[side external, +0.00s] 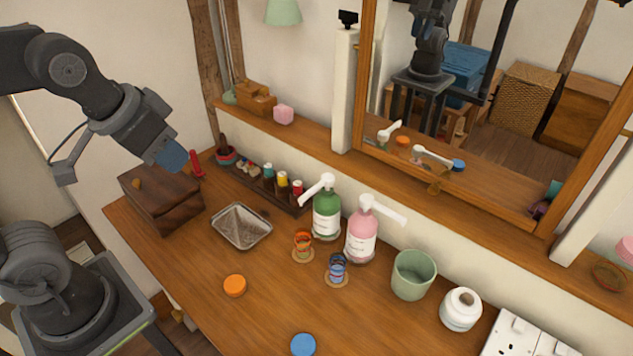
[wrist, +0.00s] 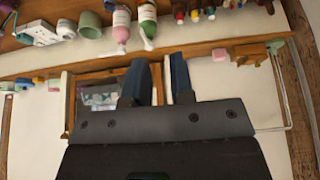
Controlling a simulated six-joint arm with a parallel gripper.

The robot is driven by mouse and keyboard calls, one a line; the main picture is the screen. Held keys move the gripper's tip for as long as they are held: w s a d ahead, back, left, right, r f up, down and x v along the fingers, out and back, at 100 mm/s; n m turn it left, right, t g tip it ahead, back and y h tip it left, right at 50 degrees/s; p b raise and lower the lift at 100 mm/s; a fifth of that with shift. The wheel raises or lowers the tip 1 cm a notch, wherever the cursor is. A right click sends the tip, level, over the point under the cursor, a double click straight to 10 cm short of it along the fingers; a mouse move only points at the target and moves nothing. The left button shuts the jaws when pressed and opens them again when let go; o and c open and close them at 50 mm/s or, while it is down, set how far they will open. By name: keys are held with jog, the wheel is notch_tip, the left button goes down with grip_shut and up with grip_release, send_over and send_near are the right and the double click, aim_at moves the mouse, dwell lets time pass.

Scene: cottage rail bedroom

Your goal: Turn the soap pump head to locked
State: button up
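Two pump bottles with white heads stand by the wall ledge: a green bottle (side external: 327,223) and a pink bottle (side external: 361,238). The green bottle's pump head (side external: 319,187) points its spout to the lower left. The pink bottle's pump head (side external: 384,208) points its spout to the right. I cannot read their labels. In the wrist view, the pink bottle (wrist: 121,28) and green bottle (wrist: 147,14) show upside down near the top edge. My gripper (side external: 174,158) is raised at the left, well away from both. In the wrist view its fingers (wrist: 161,62) are apart and empty.
A metal tray (side external: 242,227), orange glass (side external: 303,244), blue glass (side external: 337,268) and green cup (side external: 413,275) surround the bottles. A wooden box (side external: 160,195) sits below my gripper. A bottle rack (side external: 270,187) lies along the ledge. The table's front middle is mostly clear.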

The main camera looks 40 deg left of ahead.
jog(key=shift+o, duration=1.1)
jog(key=w+d+r+g, duration=0.2)
jog(key=w, duration=0.9)
jog(key=shift+d+r, duration=0.15)
jog(key=shift+d, duration=0.05)
jog(key=g, duration=0.3)
send_over(315, 187)
notch_tip(315, 187, down, 6)
jog(key=f, duration=0.1)
notch_tip(315, 187, down, 13)
jog(key=shift+r, duration=0.1)
grip_shut()
